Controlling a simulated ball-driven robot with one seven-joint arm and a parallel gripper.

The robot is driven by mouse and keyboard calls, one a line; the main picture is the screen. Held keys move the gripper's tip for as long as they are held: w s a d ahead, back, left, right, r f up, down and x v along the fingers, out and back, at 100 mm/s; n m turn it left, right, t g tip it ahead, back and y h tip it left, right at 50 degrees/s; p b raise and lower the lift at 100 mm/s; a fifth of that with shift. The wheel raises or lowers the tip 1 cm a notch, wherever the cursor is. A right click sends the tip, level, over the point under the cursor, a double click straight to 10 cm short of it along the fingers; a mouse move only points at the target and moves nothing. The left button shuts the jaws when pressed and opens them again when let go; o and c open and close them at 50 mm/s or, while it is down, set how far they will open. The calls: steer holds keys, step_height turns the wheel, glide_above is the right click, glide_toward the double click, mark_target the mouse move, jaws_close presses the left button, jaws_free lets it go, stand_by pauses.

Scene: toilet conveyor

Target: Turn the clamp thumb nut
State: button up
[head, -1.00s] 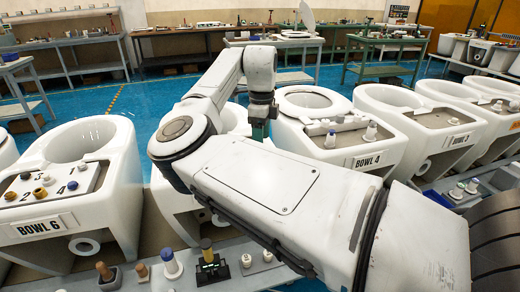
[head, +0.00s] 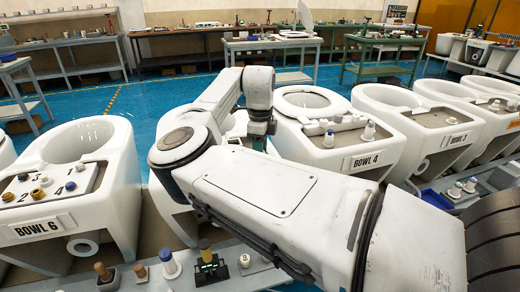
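I cannot make out the clamp thumb nut for certain. The bowl unit in the middle (head: 178,222), between BOWL 6 and BOWL 4, is mostly covered by my arm, so its deck is largely hidden. My gripper (head: 260,142) hangs down from the wrist over that unit, left of BOWL 4. Only its dark upper part shows, and its fingertips are hidden behind my forearm. A dark fixture (head: 211,268) with a yellow-topped post stands on the front ledge, below my forearm.
BOWL 6 (head: 95,140) stands at the left with several knobs on its deck. BOWL 4 (head: 350,146) is at the right, with white fittings on its deck.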

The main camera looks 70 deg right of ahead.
steer(key=c, duration=0.5)
steer(key=shift+r+p, duration=0.1)
steer(key=shift+p, duration=0.25)
steer(key=shift+r+n+p, duration=0.15)
steer(key=shift+n+p, duration=0.85)
steer(key=shift+p, duration=0.2)
steer(key=n+p, duration=0.2)
steer(key=p, duration=0.1)
steer(key=shift+n, duration=0.3)
steer(key=n+p, duration=1.2)
steer(key=shift+n, duration=0.4)
steer(key=n+p, duration=0.3)
steer(key=n, duration=0.2)
steer(key=shift+w, duration=0.15)
steer(key=shift+f+n, duration=0.2)
steer(key=shift+n, duration=0.1)
